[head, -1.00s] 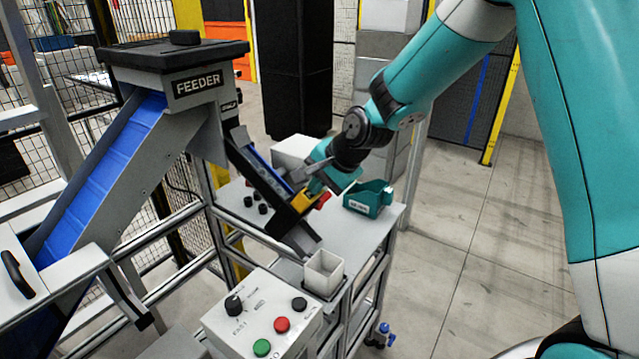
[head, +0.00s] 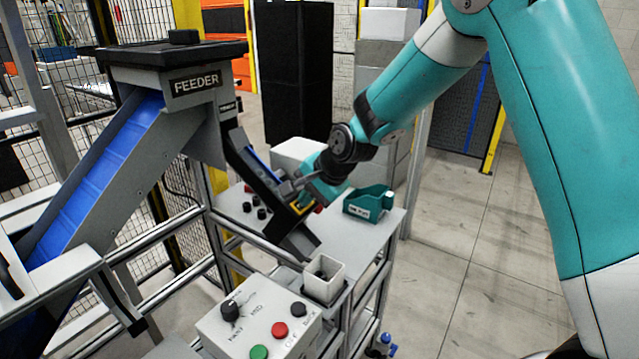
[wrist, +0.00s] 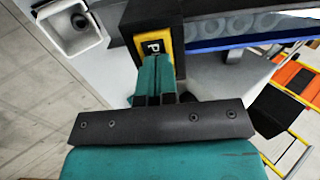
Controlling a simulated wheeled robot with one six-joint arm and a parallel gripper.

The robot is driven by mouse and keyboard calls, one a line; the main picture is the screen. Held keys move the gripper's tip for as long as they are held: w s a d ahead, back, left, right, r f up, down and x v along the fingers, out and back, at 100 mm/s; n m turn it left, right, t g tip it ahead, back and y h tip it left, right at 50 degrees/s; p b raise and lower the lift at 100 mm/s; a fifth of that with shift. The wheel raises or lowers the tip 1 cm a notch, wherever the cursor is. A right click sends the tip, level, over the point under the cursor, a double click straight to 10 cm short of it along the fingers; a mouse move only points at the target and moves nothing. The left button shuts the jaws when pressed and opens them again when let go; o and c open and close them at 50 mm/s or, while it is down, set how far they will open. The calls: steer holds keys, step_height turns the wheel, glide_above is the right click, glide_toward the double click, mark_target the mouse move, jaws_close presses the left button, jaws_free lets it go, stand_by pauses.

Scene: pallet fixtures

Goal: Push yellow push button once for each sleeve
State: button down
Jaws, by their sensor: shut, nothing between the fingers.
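The yellow push button (wrist: 163,43), a yellow surround with a black face marked with a white P, sits on the dark end of the feeder's chute. My gripper (wrist: 155,62) is shut and empty, its teal fingertips at the button's lower edge; I cannot tell whether they press it. In the head view my gripper (head: 302,187) is beside the chute and partly hides the yellow button (head: 303,207). A white square cup (head: 337,286) stands below the chute's lower end. In the wrist view the cup (wrist: 46,25) holds a dark round piece, perhaps a sleeve. Grey round shapes (wrist: 235,27) lie in the chute.
The feeder (head: 195,85) stands at the left. Several small black pieces (head: 261,213) lie on the table (head: 350,236) left of the chute. A teal bin (head: 368,204) stands right of it. A control box (head: 250,325) with coloured buttons is in front.

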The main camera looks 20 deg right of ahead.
steer(key=shift+s+f, duration=0.1)
steer(key=shift+f, duration=0.2)
steer(key=shift+r, duration=0.25)
steer(key=v, duration=1.4)
steer(key=shift+b, duration=0.3)
stand_by(0.3)
steer(key=s+a+f+n+g+b, duration=0.1)
steer(key=s+a+n+g, duration=0.1)
steer(key=s+n, duration=0.4)
steer(key=s+a+f+n+g+b, duration=0.1)
steer(key=s+n, duration=0.5)
steer(key=s, duration=0.6)
steer(key=s+a+f+n+g+b, duration=0.2)
steer(key=s+a+f+n, duration=0.1)
steer(key=s, duration=0.6)
steer(key=a+n, duration=0.1)
steer(key=n, duration=0.1)
steer(key=shift+a+n+g, duration=0.3)
steer(key=shift+n, duration=0.1)
steer(key=shift+a, duration=0.1)
